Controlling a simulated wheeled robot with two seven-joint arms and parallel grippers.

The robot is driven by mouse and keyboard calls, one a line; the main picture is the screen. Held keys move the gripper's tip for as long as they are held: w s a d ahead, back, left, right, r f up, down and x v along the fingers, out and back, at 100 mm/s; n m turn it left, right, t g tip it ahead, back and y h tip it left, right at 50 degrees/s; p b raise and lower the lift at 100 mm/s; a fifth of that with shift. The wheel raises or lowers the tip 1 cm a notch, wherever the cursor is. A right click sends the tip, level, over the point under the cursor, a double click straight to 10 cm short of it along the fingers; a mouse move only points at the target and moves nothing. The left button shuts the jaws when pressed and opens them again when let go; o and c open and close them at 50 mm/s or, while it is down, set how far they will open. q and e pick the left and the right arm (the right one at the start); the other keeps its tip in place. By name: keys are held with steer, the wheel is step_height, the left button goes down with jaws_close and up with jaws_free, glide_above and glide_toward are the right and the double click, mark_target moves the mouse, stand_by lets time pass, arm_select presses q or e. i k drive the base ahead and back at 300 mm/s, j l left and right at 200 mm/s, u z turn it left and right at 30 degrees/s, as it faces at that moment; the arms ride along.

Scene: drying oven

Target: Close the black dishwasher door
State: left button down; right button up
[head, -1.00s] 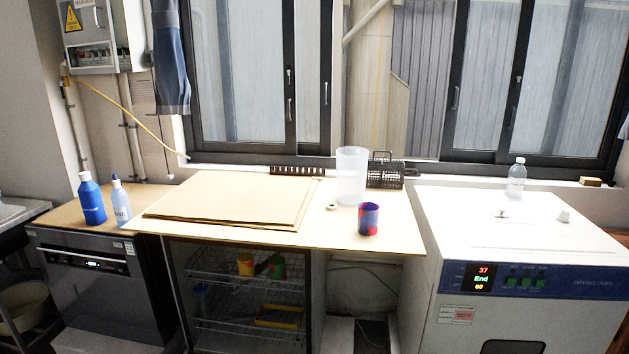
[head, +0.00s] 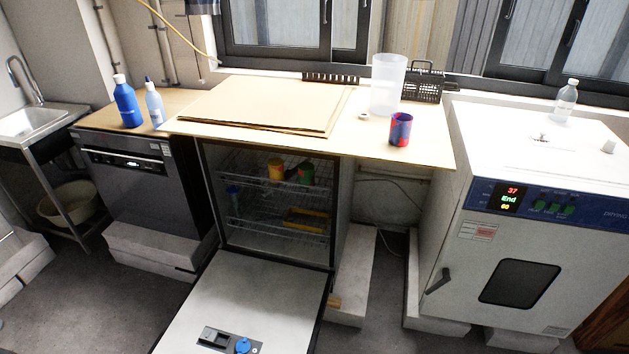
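The dishwasher's door (head: 258,290) is folded down and lies open, low in front of the cabinet. Its pale inner face is up, with a dispenser and a blue cap (head: 243,345) near the bottom edge of the picture. Neither of my grippers is in the head view.
A wooden tabletop (head: 425,150) above the open cabinet holds boards, a clear container (head: 388,85) and a red-blue cup (head: 400,130). A white drying oven (head: 450,260) stands at right, a sink (head: 38,118) at left. Grey floor (head: 100,300) is clear left of the door.

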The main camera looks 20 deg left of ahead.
mark_target(280, 308)
steer(key=j+z, duration=0.3)
steer(key=j, duration=0.2)
steer(key=j+z, duration=0.3)
steer(key=j, duration=0.25)
steer(key=k+j, duration=0.1)
steer(key=j, duration=0.4)
steer(key=j+z, duration=0.15)
steer(key=j, duration=0.3)
steer(key=k+j, duration=0.15)
steer(key=j, duration=0.35)
steer(key=k+j+z, duration=0.1)
steer(key=j, duration=0.35)
steer(key=k+j+z, duration=0.1)
steer(key=j, duration=0.35)
